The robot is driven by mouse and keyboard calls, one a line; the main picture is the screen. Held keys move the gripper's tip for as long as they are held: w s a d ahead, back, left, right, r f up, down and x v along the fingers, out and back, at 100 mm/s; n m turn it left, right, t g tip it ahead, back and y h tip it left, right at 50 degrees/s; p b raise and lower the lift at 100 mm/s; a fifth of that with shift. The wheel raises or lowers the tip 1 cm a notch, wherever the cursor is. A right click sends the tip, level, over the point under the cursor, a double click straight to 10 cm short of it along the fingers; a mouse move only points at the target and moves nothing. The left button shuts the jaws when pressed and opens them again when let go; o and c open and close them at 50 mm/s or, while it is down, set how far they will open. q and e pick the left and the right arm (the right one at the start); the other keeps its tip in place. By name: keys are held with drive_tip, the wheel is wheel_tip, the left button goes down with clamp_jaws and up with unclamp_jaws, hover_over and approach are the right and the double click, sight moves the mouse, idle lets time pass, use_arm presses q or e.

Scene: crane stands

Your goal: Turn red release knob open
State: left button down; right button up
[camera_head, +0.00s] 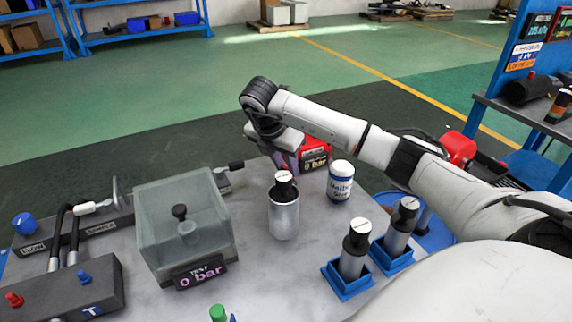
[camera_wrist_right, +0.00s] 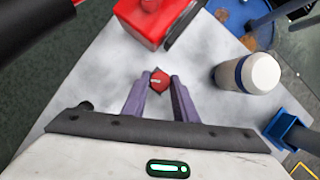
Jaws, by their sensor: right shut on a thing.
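The red release knob (camera_wrist_right: 159,81) shows in the right wrist view, between the two purple-grey fingers of my right gripper (camera_wrist_right: 158,86), which is shut on it. A pale mark shows on the knob's face. In the head view the knob is hidden behind my right gripper (camera_head: 287,145), beside a red box (camera_head: 318,160) with a "0 bar" display. The red box also shows in the wrist view (camera_wrist_right: 144,22), beyond the knob. My left gripper is not in view.
A clear-covered test chamber (camera_head: 160,232), a silver cylinder (camera_head: 284,215) and a white jar (camera_head: 340,181) stand on the grey table. Black-topped cylinders stand in blue holders (camera_head: 347,281) near the right. Hoses and a valve block (camera_head: 75,295) with knobs are at the left.

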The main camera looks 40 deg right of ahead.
idle(0.4)
drive_tip(key=o, duration=1.1)
drive_tip(key=p+v, duration=0.1)
drive_tip(key=v, duration=0.9)
drive_tip(key=shift+a+r, duration=0.1)
